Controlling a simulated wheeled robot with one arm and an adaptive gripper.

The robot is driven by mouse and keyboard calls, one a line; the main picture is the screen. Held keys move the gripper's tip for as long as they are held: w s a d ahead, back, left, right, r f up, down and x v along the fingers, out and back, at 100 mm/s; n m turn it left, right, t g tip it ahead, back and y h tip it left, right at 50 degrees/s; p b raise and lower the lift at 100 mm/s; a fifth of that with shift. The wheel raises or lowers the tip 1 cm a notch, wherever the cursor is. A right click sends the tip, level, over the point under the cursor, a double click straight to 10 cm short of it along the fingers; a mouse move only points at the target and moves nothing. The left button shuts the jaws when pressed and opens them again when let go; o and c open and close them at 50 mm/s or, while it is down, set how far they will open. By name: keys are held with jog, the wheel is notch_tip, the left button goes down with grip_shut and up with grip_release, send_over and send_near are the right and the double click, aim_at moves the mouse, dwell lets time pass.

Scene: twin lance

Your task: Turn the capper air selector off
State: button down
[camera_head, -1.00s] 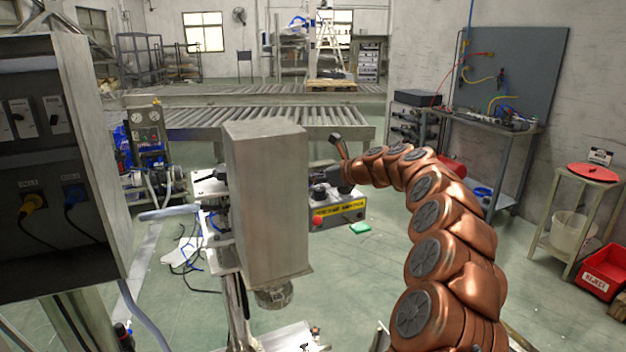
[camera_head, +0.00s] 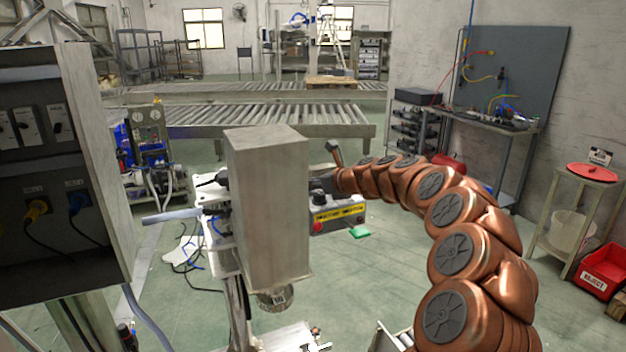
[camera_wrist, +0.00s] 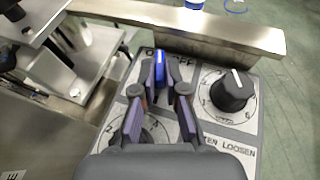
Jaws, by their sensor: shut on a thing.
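In the wrist view, my gripper (camera_wrist: 160,88) is shut on a narrow blue selector handle (camera_wrist: 160,73). The handle points up the picture, near the "ON OFF" lettering on a grey control panel (camera_wrist: 213,118); the fingers cover part of that lettering, so its exact setting is unclear. A black knob (camera_wrist: 232,90) with a white pointer and numbered dial is right of the gripper. Another numbered dial (camera_wrist: 150,132) lies partly hidden under my fingers. In the head view, my gripper is hidden behind a tall metal housing.
The tall metal housing (camera_head: 268,205) stands close left of my arm. A box with a yellow label and red button (camera_head: 338,214) is just behind. A metal bar (camera_wrist: 190,25) runs past the panel's far edge. A dark socket cabinet (camera_head: 40,170) is at left.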

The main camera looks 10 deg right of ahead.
jog(key=shift+s+a+m+t+h+p, duration=0.1)
jog(key=shift+a+m+t+h+p, duration=0.15)
jog(key=shift+m+h+p, duration=0.45)
jog(key=shift+s+a+m+t+h+p, duration=0.15)
jog(key=shift+m+t+h+p, duration=0.2)
jog(key=shift+m+h+p, duration=0.35)
jog(key=shift+a+m+t+h+p, duration=0.15)
jog(key=shift+m+t+h+p, duration=0.2)
jog(key=shift+m+h, duration=0.9)
jog(key=shift+h, duration=0.45)
jog(key=c, duration=1.2)
grip_release()
jog(key=shift+v, duration=6)
jog(key=shift+w, duration=0.1)
